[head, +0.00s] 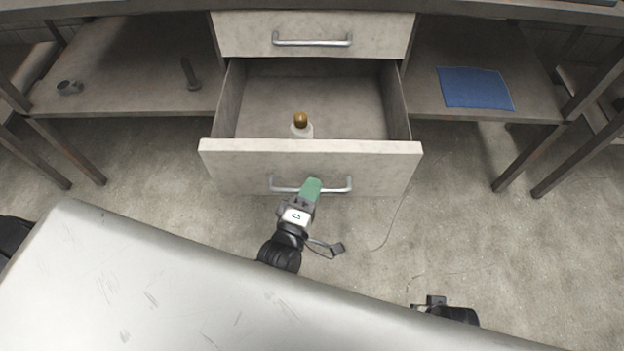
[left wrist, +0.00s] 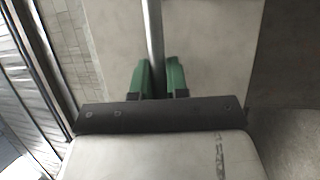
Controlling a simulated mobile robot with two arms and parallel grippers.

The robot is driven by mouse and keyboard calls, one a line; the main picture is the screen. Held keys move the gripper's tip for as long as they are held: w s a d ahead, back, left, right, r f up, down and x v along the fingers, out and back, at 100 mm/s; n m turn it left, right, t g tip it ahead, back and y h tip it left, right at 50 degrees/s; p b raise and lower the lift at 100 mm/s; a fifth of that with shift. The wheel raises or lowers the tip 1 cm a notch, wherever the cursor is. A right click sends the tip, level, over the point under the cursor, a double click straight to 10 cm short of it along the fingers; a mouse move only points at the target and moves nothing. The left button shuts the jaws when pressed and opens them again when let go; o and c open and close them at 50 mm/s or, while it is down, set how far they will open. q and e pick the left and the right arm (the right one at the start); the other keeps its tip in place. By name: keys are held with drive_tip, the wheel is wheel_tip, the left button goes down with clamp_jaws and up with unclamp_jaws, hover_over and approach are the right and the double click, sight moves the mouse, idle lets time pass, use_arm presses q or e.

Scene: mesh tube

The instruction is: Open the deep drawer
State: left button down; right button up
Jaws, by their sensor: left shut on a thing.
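The deep drawer (head: 230,165) is the lower of two in the head view and stands pulled out, its inside showing. Its silver bar handle (head: 342,186) runs across the front and also shows in the left wrist view (left wrist: 154,30). My left gripper (head: 311,187) has green fingers shut on this handle near its middle. In the left wrist view the fingers (left wrist: 157,78) sit on both sides of the bar. A white bottle with a brown cap (head: 300,127) stands inside the drawer. A black part of my right arm shows at the lower right; its fingers cannot be made out.
A shut upper drawer (head: 240,35) with its own handle is above. A blue cloth (head: 475,88) lies on the right shelf. A dark upright object (head: 190,75) and a small grey object (head: 69,87) are on the left shelf. Concrete floor (head: 470,220) is clear on the right.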

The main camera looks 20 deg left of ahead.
use_arm(q)
drive_tip(key=c, duration=1.4)
unclamp_jaws()
drive_tip(key=v, duration=1)
drive_tip(key=shift+s, duration=0.4)
use_arm(e)
drive_tip(key=shift+f, duration=0.7)
use_arm(q)
drive_tip(key=shift+f, duration=0.15)
use_arm(e)
drive_tip(key=shift+s, duration=0.15)
